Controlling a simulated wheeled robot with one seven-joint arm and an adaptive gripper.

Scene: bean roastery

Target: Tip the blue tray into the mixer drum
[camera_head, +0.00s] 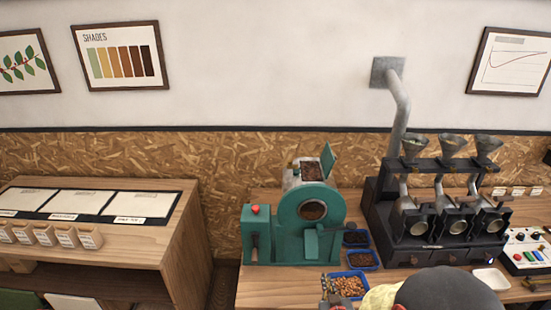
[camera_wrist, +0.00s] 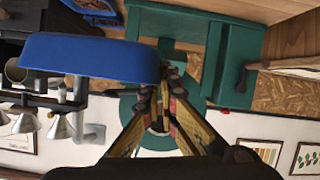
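The blue tray (camera_head: 367,289) holds orange-brown beans and looks roughly level at the front of the bench. In the wrist view its blue wall (camera_wrist: 90,57) fills the upper left, close to the camera. My gripper (camera_head: 328,286) is at the tray's left end; in the wrist view its fingers (camera_wrist: 167,85) meet at the tray's end and appear shut on it. The exact contact is partly hidden. The teal mixer drum (camera_head: 331,205) stands behind and left of the tray, with a round front opening and an open top. It also shows in the wrist view (camera_wrist: 222,55).
Two other blue trays (camera_head: 375,265) with dark contents sit by the drum's right side. A dark machine with funnels (camera_head: 435,215) stands to the right. A white dish (camera_head: 492,278) and a control box (camera_head: 527,250) are farther right. The bench left of my gripper (camera_head: 275,285) is clear.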

